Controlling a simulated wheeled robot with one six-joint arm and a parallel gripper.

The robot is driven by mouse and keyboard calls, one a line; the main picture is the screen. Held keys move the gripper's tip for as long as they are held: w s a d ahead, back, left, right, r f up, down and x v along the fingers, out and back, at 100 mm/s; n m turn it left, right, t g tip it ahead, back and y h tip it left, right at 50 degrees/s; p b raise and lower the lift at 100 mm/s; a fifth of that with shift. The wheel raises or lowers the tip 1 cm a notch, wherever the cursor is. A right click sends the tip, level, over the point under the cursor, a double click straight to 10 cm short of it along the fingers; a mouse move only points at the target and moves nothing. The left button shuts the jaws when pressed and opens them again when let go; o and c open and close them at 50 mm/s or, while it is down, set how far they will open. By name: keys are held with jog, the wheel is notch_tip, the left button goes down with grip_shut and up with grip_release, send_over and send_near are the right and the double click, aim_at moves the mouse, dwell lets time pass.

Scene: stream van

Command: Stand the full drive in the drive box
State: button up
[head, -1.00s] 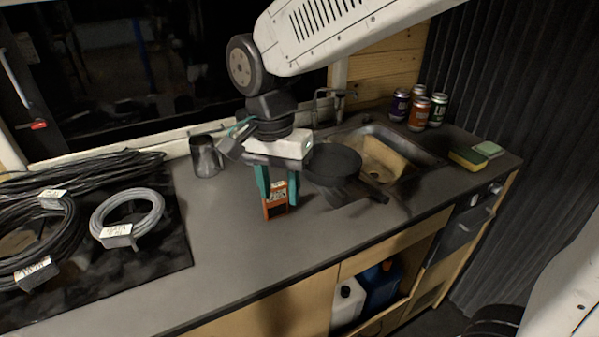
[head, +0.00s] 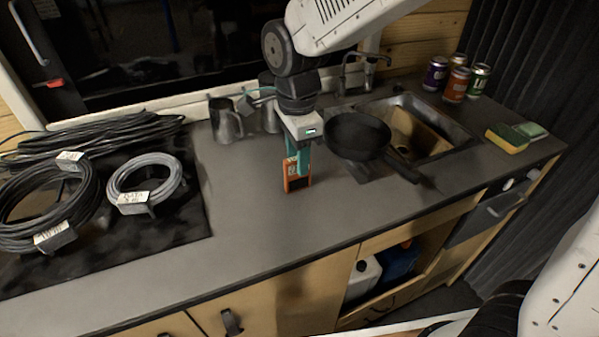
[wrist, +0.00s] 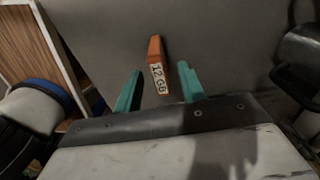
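An orange drive (head: 298,184) stands upright on the grey counter. In the wrist view the drive (wrist: 155,50) shows a white label that seems to read "12 GB". My gripper (head: 301,166) points down at it with teal fingers. In the wrist view my gripper (wrist: 160,85) is open, one finger on each side of the drive, with a visible gap on both sides. I cannot make out a drive box in these views.
A dark pan (head: 357,137) lies close right of my gripper, beside the sink (head: 440,118). A metal mug (head: 226,122) stands behind left. Coiled cables (head: 145,182) lie on a black mat at left. Cans (head: 457,84) and a sponge (head: 507,138) are at right. The front counter is clear.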

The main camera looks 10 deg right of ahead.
jog(key=shift+f, duration=0.8)
grip_shut()
jog(key=shift+r, duration=0.15)
